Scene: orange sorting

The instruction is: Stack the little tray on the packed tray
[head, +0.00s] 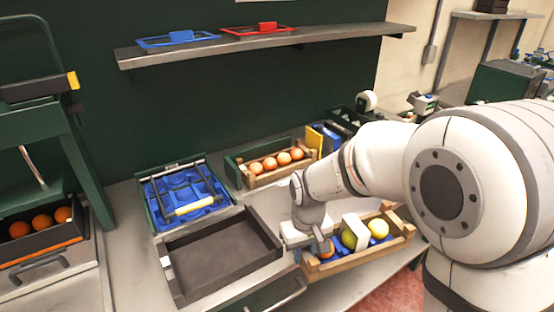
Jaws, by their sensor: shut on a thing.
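My gripper (322,246) is down at the left end of a wooden crate (350,262) at the front right. It appears shut on an orange (326,250) there, mostly hidden by the gripper. The crate has a blue insert and also holds yellow fruits (379,229) and an upright whitish block (355,231). Behind it, a green-sided wooden tray (262,181) holds a row of several oranges (284,159). At the left, a green tray (147,207) has a blue moulded insert (177,187) with a pale yellow bar (202,205). I cannot tell which is the little tray.
An empty dark tray (222,255) lies left of my gripper. A wall shelf (270,43) above carries a blue frame (178,39) and a red frame (257,29). A dark bin with oranges (40,238) stands at far left. My arm covers the right side.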

